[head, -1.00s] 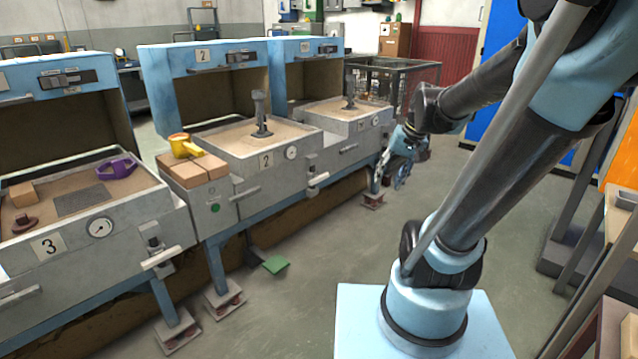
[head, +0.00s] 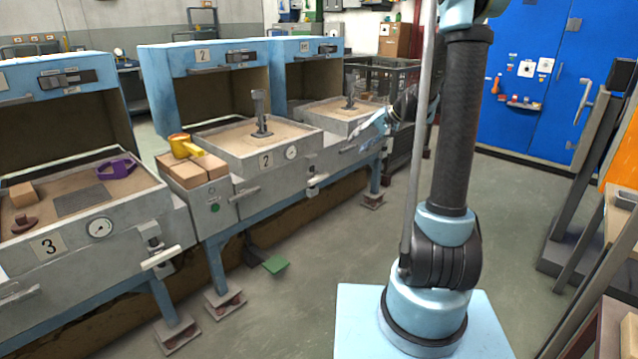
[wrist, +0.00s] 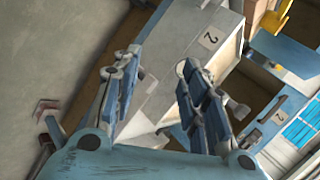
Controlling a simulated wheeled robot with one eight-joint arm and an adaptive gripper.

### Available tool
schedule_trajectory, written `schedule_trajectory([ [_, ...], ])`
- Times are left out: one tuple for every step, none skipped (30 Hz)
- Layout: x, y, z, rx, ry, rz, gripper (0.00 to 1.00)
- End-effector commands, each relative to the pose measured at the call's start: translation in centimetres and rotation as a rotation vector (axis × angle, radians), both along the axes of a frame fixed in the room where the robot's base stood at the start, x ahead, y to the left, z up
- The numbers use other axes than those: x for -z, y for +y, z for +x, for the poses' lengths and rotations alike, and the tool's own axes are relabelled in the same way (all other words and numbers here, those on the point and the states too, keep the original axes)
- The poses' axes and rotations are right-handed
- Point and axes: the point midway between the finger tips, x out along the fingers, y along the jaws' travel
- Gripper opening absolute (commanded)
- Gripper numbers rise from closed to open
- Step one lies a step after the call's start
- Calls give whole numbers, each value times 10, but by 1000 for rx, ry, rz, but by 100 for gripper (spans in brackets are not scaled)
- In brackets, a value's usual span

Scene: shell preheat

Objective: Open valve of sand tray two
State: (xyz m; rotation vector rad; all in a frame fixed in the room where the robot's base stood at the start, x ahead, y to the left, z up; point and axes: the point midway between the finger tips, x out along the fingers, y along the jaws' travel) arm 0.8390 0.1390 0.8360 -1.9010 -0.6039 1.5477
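Sand tray two (head: 222,140) is a grey box of sand marked with a "2" plate (head: 265,160) and a round gauge (head: 291,153). Its valve (head: 317,181), with a pale lever handle, appears low on the front below the gauge; whether it is open or closed is unclear. My gripper (head: 372,126) is to the right of the valve and higher in the head view, near the right end of the bench, apart from the valve. In the wrist view my gripper (wrist: 155,68) has its fingers spread with nothing held. The "2" plate (wrist: 208,38) shows past the right finger.
A dark post tool (head: 260,112) stands in tray two's sand. Tray three (head: 120,218), with a purple item (head: 117,169), is further left. Open floor (head: 330,260) lies before the bench.

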Motion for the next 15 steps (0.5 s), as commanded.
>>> schedule_trajectory([
  [6,2,15,2,0,23,40],
  [9,3,23,3,-1,37,40],
  [13,5,33,4,-1,58,40],
  [16,6,41,5,-2,71,40],
  [19,8,48,6,-3,86,40],
  [25,9,58,7,-3,106,40],
  [28,10,65,8,-4,121,40],
  [32,11,72,9,-5,136,40],
  [38,13,82,10,-5,156,40],
  [42,14,88,11,-6,169,40],
  [46,15,95,12,-6,186,40],
  [53,16,104,13,-7,204,40],
  [57,17,111,13,-8,220,40],
  [62,17,117,14,-9,234,40],
  [69,18,125,16,-10,254,40],
])
